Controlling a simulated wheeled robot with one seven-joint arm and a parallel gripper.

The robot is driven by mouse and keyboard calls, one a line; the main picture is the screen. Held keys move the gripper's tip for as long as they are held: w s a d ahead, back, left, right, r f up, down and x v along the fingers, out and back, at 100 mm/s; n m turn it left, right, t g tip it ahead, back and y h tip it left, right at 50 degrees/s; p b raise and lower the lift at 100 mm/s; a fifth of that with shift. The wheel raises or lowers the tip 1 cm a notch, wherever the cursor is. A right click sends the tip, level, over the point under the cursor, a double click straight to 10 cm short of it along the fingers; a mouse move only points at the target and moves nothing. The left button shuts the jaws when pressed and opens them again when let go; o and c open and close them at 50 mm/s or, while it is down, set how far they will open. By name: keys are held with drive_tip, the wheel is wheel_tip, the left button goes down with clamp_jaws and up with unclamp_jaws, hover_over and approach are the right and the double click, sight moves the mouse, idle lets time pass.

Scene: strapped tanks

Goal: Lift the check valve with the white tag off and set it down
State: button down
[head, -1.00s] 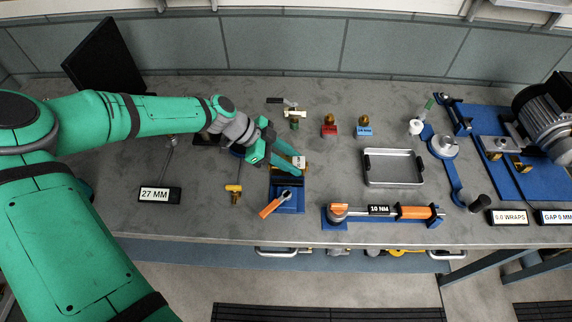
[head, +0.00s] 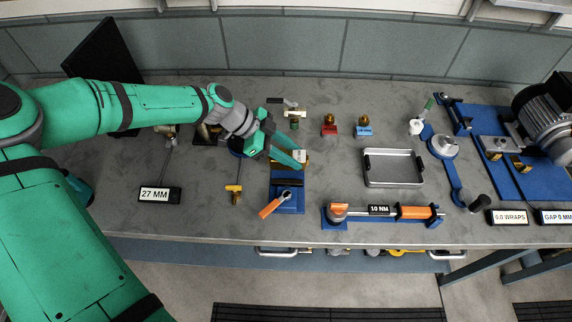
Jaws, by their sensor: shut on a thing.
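My gripper (head: 296,158) is over the back of a blue fixture (head: 291,206) in the middle of the bench, its fingers pointing right. It is shut on a small brass check valve (head: 304,165), largely hidden by the fingers. A white patch that looks like its tag (head: 299,155) shows at the fingertips. The valve appears at or just above the fixture's back end; I cannot tell whether they touch. Another brass fitting with a white middle (head: 294,113) stands on a green base behind.
An orange-handled wrench (head: 273,206) lies on the fixture's front. A brass valve with a yellow handle (head: 234,192) is to the left. A red block (head: 329,130) and a blue block (head: 364,130) carry brass parts. An empty metal tray (head: 393,168) is right. Bare bench lies between fixture and tray.

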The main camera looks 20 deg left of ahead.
drive_tip(key=shift+r, duration=1.15)
drive_tip(key=w+d+r+n+t, duration=0.1)
drive_tip(key=w+d+n, duration=0.35)
drive_tip(key=d, duration=0.95)
drive_tip(key=w+d+n, duration=0.2)
drive_tip(key=w+d, duration=0.5)
drive_tip(key=d, duration=0.8)
drive_tip(key=shift+f+m, duration=0.25)
drive_tip(key=shift+f, duration=1.6)
drive_tip(key=shift+w+f, duration=0.1)
drive_tip(key=shift+f, duration=1.2)
